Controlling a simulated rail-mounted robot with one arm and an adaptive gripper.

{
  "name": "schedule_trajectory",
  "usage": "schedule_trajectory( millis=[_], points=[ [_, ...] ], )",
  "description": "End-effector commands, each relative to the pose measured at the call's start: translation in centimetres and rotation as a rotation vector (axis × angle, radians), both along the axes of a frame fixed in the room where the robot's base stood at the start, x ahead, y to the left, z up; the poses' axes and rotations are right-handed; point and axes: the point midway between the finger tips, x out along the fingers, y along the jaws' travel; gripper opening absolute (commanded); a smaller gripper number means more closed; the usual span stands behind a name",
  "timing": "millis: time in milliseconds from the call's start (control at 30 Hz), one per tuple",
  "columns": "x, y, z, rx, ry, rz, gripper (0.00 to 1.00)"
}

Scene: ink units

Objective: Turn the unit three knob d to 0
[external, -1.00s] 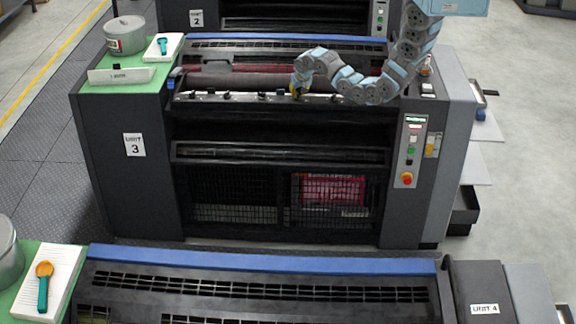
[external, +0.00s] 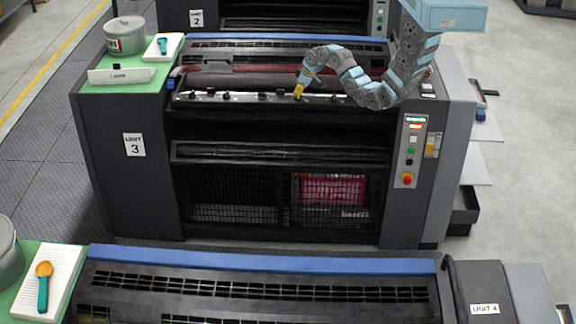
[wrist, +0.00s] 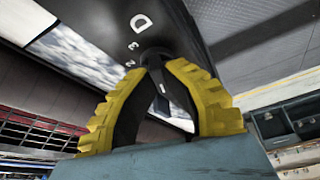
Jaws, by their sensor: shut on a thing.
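Unit three (external: 134,145) is the dark press in the middle of the external view, with a row of small black knobs along a pale strip (external: 240,97). My gripper (external: 299,92) is at that strip, right of its middle. In the wrist view my gripper's yellow fingers (wrist: 155,85) are shut on a black knob (wrist: 155,58) below a white letter D (wrist: 141,23). The digits 3 and 2 show beside the knob. The fingers cover much of the knob, and I cannot tell its exact setting.
A control panel (external: 410,150) with buttons stands at the right of unit three. A green side top (external: 125,82) at the left carries a grey can (external: 124,36) and a white pad with a teal tool. A red roller lies behind the strip.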

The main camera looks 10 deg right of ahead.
Motion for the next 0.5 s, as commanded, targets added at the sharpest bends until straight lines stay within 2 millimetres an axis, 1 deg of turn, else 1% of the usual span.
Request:
schedule_trajectory(
  millis=[33, 200, 500],
  points=[
    [0.01, -0.07, -0.33, -0.002, 0.001, 0.015, 0.00],
    [-0.03, -0.09, -0.24, -0.002, 0.002, 0.056, 0.00],
    [-0.05, -0.09, -0.14, -0.003, 0.002, 0.072, 0.00]
  ],
)
